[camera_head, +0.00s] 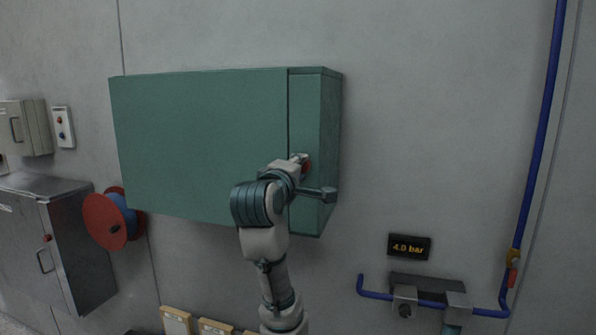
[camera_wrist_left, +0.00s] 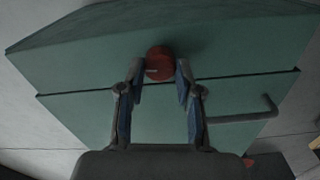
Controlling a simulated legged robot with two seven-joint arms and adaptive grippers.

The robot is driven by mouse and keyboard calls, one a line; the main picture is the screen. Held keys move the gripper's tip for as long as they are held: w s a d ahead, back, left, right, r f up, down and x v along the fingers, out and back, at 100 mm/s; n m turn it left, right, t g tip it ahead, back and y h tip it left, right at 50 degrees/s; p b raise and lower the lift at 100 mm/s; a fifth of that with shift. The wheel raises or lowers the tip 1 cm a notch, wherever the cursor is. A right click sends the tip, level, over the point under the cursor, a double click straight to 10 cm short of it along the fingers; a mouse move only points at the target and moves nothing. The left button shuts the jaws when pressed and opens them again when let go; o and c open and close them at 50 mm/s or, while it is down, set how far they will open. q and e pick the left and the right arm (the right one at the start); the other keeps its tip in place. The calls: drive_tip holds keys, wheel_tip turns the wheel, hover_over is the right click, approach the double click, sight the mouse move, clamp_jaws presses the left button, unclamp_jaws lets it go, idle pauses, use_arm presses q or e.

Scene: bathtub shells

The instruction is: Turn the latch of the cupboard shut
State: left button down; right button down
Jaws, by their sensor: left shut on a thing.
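The green cupboard (camera_head: 200,140) hangs on the wall, its wide door panel level with a narrow strip at its right. The red round latch knob (camera_head: 307,167) sits on that strip, partly hidden by my gripper in the head view. In the left wrist view the knob (camera_wrist_left: 159,63) shows a pale mark on its face, near the seam beside the door. My left gripper (camera_head: 300,161) reaches the strip from below. In the left wrist view its two fingers (camera_wrist_left: 160,72) stand on either side of the knob and are shut on it. My right gripper is not in view.
A dark bent bar (camera_wrist_left: 245,116) shows right of my fingers. Left are a red and blue reel (camera_head: 112,220) and a grey metal cabinet (camera_head: 75,245). Right are a pressure display (camera_head: 409,247) and a blue pipe (camera_head: 541,130). The wall right of the cupboard is mostly bare.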

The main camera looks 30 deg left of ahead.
use_arm(q)
drive_tip(key=shift+w+f+n, duration=0.15)
drive_tip(key=shift+f+n, duration=0.1)
drive_tip(key=shift+n, duration=0.65)
drive_tip(key=c, duration=0.9)
unclamp_jaws()
drive_tip(key=shift+o, duration=0.7)
drive_tip(key=shift+w, duration=0.2)
drive_tip(key=v, duration=1.2)
drive_tip(key=shift+w+a+f, duration=0.1)
